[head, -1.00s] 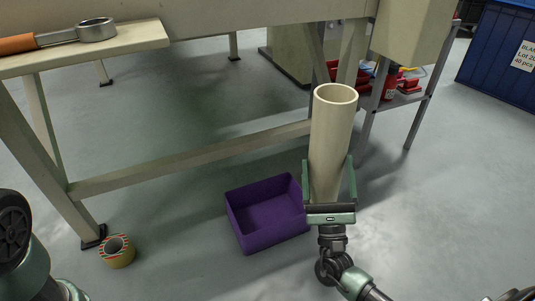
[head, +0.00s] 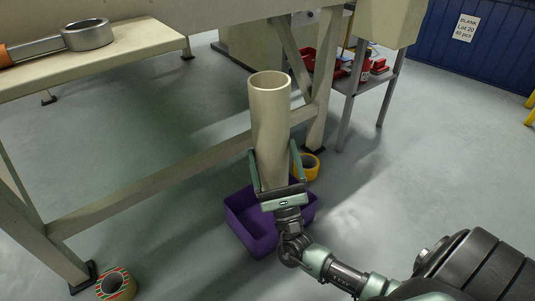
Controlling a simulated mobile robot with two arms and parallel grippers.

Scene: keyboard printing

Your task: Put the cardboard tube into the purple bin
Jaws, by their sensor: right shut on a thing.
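The cardboard tube (head: 270,125) is a long beige hollow cylinder, held upright with its open end toward the top of the head view. My right gripper (head: 275,165) is shut on its lower part, one finger on each side. The purple bin (head: 255,240) is an open box on the floor. In the picture the tube's lower end and the gripper overlap the bin's far and middle part, hiding much of its inside. I cannot tell how high the tube is above the bin. My left gripper is not in view.
A workbench (head: 130,65) with a ring-ended tool (head: 88,35) stands at the left and back. A striped tape roll (head: 116,284) lies at the lower left, a yellow roll (head: 308,167) just behind the bin. A shelf (head: 365,85) holds red items.

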